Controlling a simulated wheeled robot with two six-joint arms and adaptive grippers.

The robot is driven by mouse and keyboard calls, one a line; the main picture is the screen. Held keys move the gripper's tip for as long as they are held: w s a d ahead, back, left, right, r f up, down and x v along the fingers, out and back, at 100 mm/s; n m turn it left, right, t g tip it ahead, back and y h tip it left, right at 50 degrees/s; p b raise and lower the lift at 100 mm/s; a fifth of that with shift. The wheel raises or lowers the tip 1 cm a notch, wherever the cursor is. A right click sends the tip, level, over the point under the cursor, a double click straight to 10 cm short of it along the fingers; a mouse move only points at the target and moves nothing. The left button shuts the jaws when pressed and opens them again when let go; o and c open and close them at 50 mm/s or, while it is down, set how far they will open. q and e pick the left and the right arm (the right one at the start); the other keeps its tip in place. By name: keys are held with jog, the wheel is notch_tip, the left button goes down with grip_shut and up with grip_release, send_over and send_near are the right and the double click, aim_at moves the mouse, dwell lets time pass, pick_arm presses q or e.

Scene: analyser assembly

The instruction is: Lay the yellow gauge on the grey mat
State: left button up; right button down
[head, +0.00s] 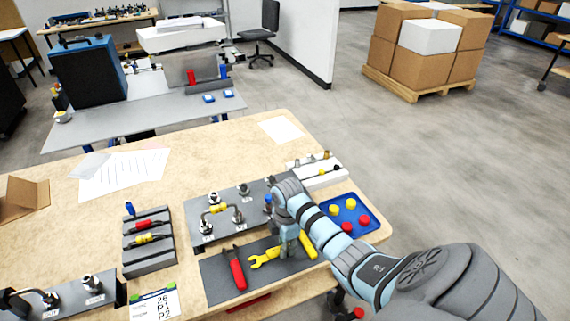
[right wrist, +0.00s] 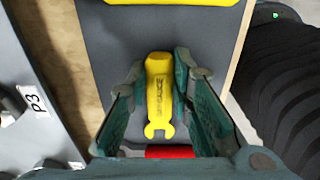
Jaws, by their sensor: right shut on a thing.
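The yellow gauge (head: 264,259) is a small wrench-shaped piece with a forked end, over the grey mat (head: 217,285). In the right wrist view the gauge (right wrist: 158,95) sits between the fingers, its fork toward the bottom of the picture. My right gripper (head: 288,246) is shut on the gauge's plain end, low over the mat (right wrist: 115,25). I cannot tell whether the gauge touches the mat. My left gripper is not in view.
Red-handled pliers (head: 236,268) lie on the mat left of the gauge; another yellow tool (head: 308,246) lies right. A grey fitting plate (head: 200,237) is behind. A blue tray (head: 365,226) with red and yellow caps stands right; a grey rack (head: 150,262) stands left.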

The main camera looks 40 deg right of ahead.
jog(key=shift+f, duration=0.35)
jog(key=c, duration=1.3)
grip_release()
jog(key=shift+c, duration=0.2)
notch_tip(320, 180, up, 12)
jog(key=shift+d, duration=0.2)
